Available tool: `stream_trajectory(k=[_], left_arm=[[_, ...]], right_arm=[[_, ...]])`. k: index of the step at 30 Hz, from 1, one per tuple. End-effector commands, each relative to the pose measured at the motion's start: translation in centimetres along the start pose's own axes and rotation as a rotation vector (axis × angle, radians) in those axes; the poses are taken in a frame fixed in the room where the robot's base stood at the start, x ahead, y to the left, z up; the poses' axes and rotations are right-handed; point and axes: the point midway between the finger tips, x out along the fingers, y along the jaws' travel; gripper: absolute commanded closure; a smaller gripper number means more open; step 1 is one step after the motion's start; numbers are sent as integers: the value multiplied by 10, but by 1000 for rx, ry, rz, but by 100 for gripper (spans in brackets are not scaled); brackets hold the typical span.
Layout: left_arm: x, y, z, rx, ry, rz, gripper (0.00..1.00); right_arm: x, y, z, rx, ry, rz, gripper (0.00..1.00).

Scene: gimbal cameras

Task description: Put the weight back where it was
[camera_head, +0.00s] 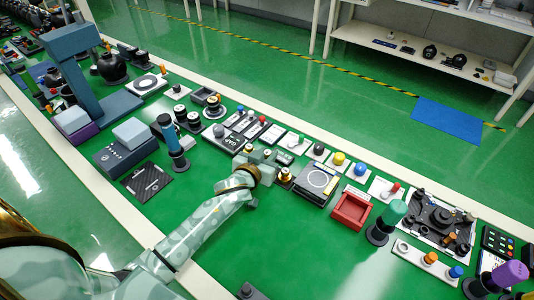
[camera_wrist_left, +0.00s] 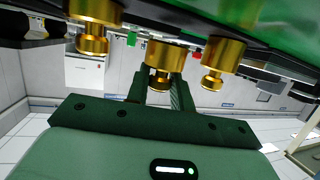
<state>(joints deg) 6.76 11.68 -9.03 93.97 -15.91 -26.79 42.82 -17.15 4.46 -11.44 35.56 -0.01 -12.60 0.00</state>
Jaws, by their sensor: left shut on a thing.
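My left gripper (camera_head: 262,163) is over the middle of the green table, among small items. In the left wrist view, which looks upside down, its two dark fingers (camera_wrist_left: 162,85) are shut on a brass weight (camera_wrist_left: 165,55) with a wide body and narrow knob. A second brass weight (camera_wrist_left: 92,35) is on its left and a third (camera_wrist_left: 222,62) on its right, both apart from the fingers. In the head view a brass weight (camera_head: 285,176) shows just right of the gripper. The held weight's base is hard to see, so I cannot tell whether it touches a surface. My right gripper is not in view.
A dark scale-like device (camera_head: 316,184) and a red tray (camera_head: 352,208) stand right of the gripper. A teal-handled tool (camera_head: 388,220) is further right. A black mat (camera_head: 147,181) and a blue-handled tool (camera_head: 171,140) are to the left. Bare green table lies in front.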

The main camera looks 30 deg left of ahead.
Motion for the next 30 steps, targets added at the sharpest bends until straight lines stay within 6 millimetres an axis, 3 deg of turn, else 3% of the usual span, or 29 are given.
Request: stream_trajectory(k=[6,7,9,17,22,30], left_arm=[[1,0,4,-1,1,1,100],[1,0,4,-1,-1,1,71],[1,0,5,-1,-2,1,55],[1,0,5,0,-4,1,55],[-6,0,-10,0,-1,2,55],[-73,0,-10,-2,-2,0,55]], right_arm=[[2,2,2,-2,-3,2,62],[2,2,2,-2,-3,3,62],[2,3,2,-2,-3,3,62],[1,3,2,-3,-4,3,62],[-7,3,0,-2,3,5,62],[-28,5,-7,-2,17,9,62]])
